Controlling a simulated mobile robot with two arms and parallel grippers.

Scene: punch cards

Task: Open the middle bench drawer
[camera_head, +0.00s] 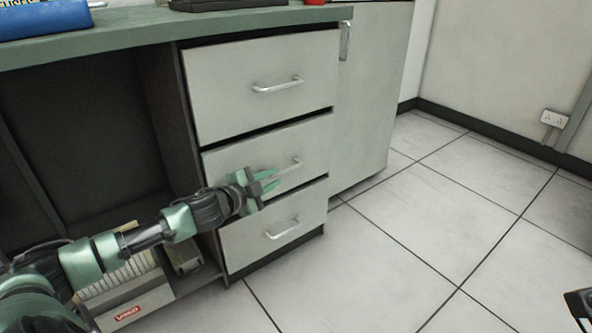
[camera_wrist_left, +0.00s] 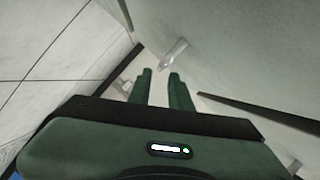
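The middle drawer (camera_head: 228,162) is a pale grey front between two similar ones in the bench. It looks shut, with a narrow dark gap above it. Its silver bar handle (camera_head: 296,163) shows just beyond the fingertips of my left gripper (camera_head: 272,181), which partly covers the drawer front. The left gripper is open and empty, its green fingers pointing towards the handle. In the left wrist view, the two fingers (camera_wrist_left: 161,76) are apart, and a silver handle (camera_wrist_left: 173,53) lies ahead of their tips, not between them.
The top drawer (camera_head: 215,85) and bottom drawer (camera_head: 245,240) look shut, each with a bar handle. An open dark bay (camera_head: 85,135) lies left of the drawers. The green benchtop (camera_head: 130,30) is above. The tiled floor (camera_head: 440,220) at the right is clear.

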